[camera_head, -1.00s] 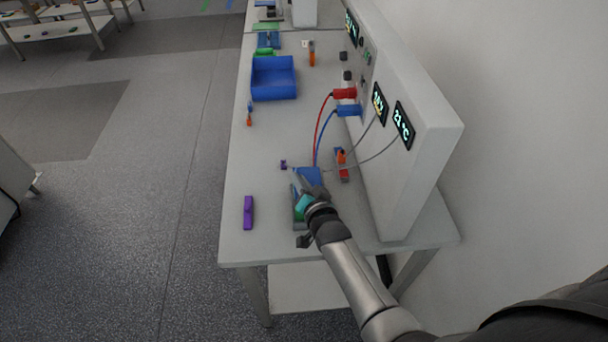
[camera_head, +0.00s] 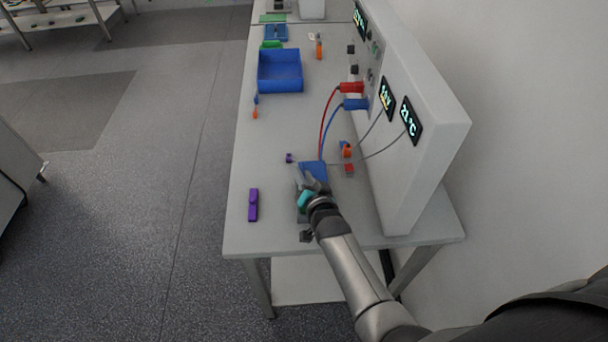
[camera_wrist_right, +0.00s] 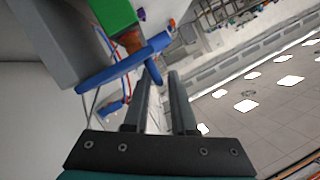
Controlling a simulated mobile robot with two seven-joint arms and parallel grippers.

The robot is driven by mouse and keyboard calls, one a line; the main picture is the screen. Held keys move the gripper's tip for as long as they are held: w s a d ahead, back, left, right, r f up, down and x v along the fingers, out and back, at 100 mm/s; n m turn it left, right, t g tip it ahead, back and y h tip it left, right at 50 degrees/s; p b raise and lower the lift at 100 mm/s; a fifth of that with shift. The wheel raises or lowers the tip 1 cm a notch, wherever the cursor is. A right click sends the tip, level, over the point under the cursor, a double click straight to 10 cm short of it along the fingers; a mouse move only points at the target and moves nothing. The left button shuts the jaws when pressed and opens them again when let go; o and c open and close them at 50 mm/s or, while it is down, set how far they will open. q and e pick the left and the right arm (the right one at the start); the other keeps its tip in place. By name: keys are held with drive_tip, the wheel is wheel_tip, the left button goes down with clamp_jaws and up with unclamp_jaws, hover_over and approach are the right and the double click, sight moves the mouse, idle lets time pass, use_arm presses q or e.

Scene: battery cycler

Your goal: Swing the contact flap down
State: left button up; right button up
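The blue flap (camera_head: 314,173) is at the fixture near the front of the bench. In the right wrist view a blue bar (camera_wrist_right: 125,66), apparently the flap, crosses left of and beyond my fingertips, near a green block (camera_wrist_right: 112,14) and a grey block (camera_wrist_right: 50,40). My right gripper (camera_head: 301,180) is close beside the flap in the head view. Whether a finger touches the flap cannot be told. The arm hides part of the fixture. My left gripper is not in view.
The white cycler cabinet (camera_head: 415,180) stands along the right, with red (camera_head: 351,87) and blue (camera_head: 355,104) plugs and cables running to the fixture. A purple piece (camera_head: 253,204) lies front left. A blue bin (camera_head: 280,71) is farther back.

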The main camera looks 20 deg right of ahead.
drive_tip(key=shift+s+r, duration=0.1)
drive_tip(key=shift+s, duration=0.4)
drive_tip(key=p+v, duration=0.1)
drive_tip(key=v, duration=1.3)
drive_tip(key=shift+a, duration=0.1)
drive_tip(key=s+a+f+n+g+y+b, duration=0.15)
drive_tip(key=s+f+b, duration=0.25)
drive_tip(key=f, duration=0.7)
drive_tip(key=s+a+f+n+g+b, duration=0.1)
drive_tip(key=s+f+n+g+b, duration=0.2)
drive_tip(key=f, duration=0.8)
drive_tip(key=s+a+f+n+g+b, duration=0.15)
drive_tip(key=s+f+b, duration=0.35)
drive_tip(key=f, duration=0.7)
drive_tip(key=s+d+f+n+g+b, duration=0.1)
drive_tip(key=s+d+f+g+b, duration=0.1)
drive_tip(key=s+f, duration=0.5)
drive_tip(key=s+d+f+n+g+b, duration=0.1)
drive_tip(key=s+d+f+g+b, duration=0.1)
drive_tip(key=s+f+b, duration=0.3)
drive_tip(key=s+d+f+n+g+b, duration=0.1)
drive_tip(key=s+f+n+g+b, duration=0.1)
drive_tip(key=s+f, duration=0.7)
drive_tip(key=shift+d+f+g+h+b, duration=0.35)
drive_tip(key=shift+d+f+g+b, duration=0.05)
drive_tip(key=shift+g+b, duration=0.45)
